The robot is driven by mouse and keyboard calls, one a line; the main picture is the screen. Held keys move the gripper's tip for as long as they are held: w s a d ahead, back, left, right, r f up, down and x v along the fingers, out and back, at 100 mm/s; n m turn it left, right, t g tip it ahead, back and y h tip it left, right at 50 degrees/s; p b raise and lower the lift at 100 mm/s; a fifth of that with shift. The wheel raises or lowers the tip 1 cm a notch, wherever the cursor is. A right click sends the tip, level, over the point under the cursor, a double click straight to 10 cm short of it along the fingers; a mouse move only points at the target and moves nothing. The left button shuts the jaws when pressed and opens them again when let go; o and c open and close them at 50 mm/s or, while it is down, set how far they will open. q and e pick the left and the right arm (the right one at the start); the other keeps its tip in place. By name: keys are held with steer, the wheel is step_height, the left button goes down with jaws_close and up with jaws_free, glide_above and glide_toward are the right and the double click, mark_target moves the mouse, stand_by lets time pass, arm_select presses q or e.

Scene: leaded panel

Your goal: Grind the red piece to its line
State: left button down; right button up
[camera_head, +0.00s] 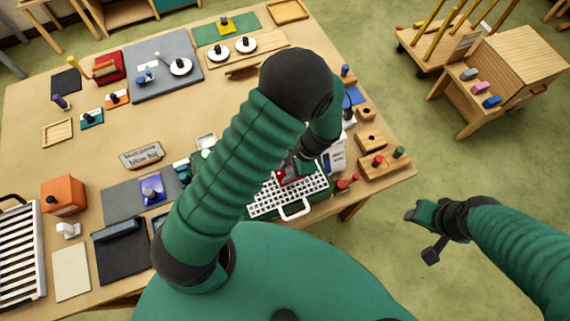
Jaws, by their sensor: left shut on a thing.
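The red piece (287,176) is at the tip of my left gripper (289,167), which is shut on it. My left arm covers part of the view from above. The piece is over the far part of a white grid tray with a green body (270,203), beside a white box-like unit (336,155). I cannot tell whether the piece touches the grid, and its line is too small to see. My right gripper (422,236) is open and empty, over the floor right of the table.
Wooden blocks with coloured knobs (384,166) and red pliers-like tools (347,183) lie right of the grid tray. A blue piece (152,190) lies on a grey mat (120,201) at left. A wooden cart (515,70) stands at the far right. Floor around my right gripper is clear.

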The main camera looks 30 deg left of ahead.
arm_select(q)
steer(key=shift+s+d, duration=0.5)
steer(key=shift+d, duration=0.1)
steer(key=c, duration=1)
jaws_free()
